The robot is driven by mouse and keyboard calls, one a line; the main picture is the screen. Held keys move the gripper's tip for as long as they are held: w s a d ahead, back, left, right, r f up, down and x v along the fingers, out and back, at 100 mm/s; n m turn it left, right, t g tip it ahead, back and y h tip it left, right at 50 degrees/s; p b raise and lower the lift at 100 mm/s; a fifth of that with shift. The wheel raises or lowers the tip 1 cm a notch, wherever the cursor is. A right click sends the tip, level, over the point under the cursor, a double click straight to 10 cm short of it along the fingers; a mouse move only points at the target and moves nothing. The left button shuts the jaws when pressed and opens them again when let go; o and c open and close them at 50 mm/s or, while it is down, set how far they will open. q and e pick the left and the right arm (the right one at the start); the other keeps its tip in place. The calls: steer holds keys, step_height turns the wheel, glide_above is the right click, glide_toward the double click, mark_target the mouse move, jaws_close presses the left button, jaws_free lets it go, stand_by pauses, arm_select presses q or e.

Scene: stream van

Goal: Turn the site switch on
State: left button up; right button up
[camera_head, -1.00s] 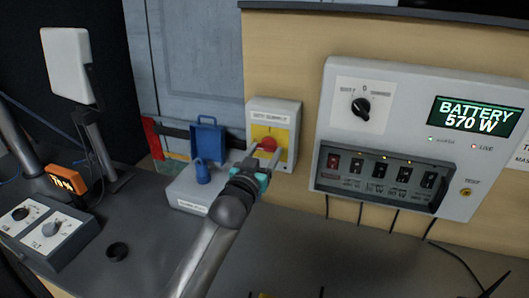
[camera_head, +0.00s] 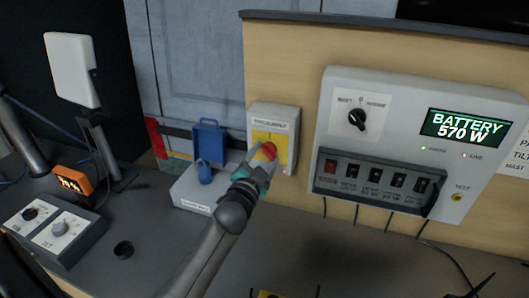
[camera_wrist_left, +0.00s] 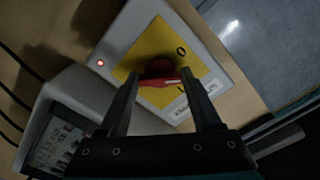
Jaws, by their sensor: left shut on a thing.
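The site supply switch (camera_head: 283,122) is a grey box on the wooden panel, with a yellow plate and a red rotary knob (camera_head: 268,150). In the left wrist view the yellow plate (camera_wrist_left: 150,47) shows with the red knob (camera_wrist_left: 165,80) between the two fingers. My left gripper (camera_head: 261,157) is shut on the red knob. The fingers partly hide the knob, so its exact angle is hard to read. A small red lamp (camera_wrist_left: 100,63) glows on the box.
A white battery panel (camera_head: 400,100) with a black selector, a row of breakers and a display reading 570 W stands to the right. The dark counter (camera_head: 340,260) is mostly clear in front.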

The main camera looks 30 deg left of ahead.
arm_select(q)
steer(key=m+p, duration=0.1)
steer(key=m, duration=0.3)
steer(key=shift+r+m, duration=0.1)
steer(key=shift+m, duration=0.2)
steer(key=shift+m+p, duration=0.3)
steer(key=shift+m, duration=2.2)
steer(key=o, duration=1.4)
steer(key=shift+s, duration=0.1)
steer(key=shift+s+d, duration=0.15)
steer(key=shift+s, duration=0.4)
steer(key=b+v, duration=0.1)
steer(key=v, duration=1.3)
